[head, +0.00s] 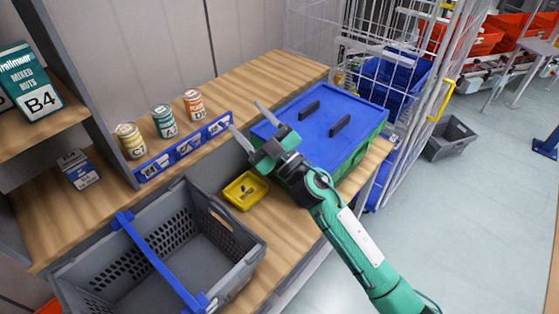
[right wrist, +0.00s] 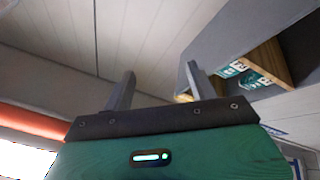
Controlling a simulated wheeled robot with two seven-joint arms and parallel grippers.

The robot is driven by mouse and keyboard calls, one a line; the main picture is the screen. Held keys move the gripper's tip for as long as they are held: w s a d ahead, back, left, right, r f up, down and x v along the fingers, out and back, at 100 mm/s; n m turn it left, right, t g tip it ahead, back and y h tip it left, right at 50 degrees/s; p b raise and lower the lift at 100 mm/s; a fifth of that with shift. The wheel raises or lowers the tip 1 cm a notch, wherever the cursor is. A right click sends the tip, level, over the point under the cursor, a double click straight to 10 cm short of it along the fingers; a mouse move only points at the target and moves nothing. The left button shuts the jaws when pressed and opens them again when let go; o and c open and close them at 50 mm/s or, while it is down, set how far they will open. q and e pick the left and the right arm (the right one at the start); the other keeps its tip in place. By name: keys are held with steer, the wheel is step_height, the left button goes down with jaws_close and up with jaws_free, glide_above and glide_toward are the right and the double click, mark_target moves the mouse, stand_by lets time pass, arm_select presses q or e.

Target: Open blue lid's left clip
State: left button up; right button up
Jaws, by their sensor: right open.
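The blue lid (head: 320,118) lies on a green tote (head: 362,150) at the right end of the wooden bench. Two dark bar-shaped parts stand up on the lid's top. My right gripper (head: 247,119) is open and empty, in front of the tote's left side, with its fingers pointing up and left. My arm and gripper hide much of the tote's left and near sides, and I cannot make out the left clip. In the right wrist view the two fingers (right wrist: 161,92) stand apart with nothing between them. My left gripper is in neither view.
A small yellow tray (head: 236,201) sits left of my right arm. A grey basket (head: 85,270) with a blue handle stands at the front left. Several cans, including a green one (head: 164,121), stand behind a blue label strip (head: 183,148). A wire cage (head: 312,30) rises behind the tote.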

steer(key=s+a+f+n+g+y, duration=0.1)
steer(key=a+n+g+y, duration=0.2)
steer(key=a+n+g, duration=0.75)
step_height(320, 180, down, 6)
steer(key=n+g+h, duration=0.4)
steer(key=g+h, duration=0.2)
steer(key=w+d+f+m+h, duration=0.1)
steer(key=w+d+m+h, duration=0.1)
steer(key=w+d+h, duration=0.45)
steer(key=w+d+f+m+h, duration=0.15)
steer(key=w+d+h, duration=0.25)
steer(key=d+h, duration=0.5)
steer(key=shift+y, duration=0.85)
steer(key=f+p, duration=0.1)
steer(key=f, duration=0.3)
steer(key=d+f+p, duration=0.1)
steer(key=f, duration=0.3)
steer(key=f+p, duration=0.2)
steer(key=f, duration=0.2)
steer(key=shift+s+d+f, duration=0.15)
steer(key=shift+s+d, duration=0.1)
steer(key=shift+d, duration=0.15)
steer(key=c, duration=1)
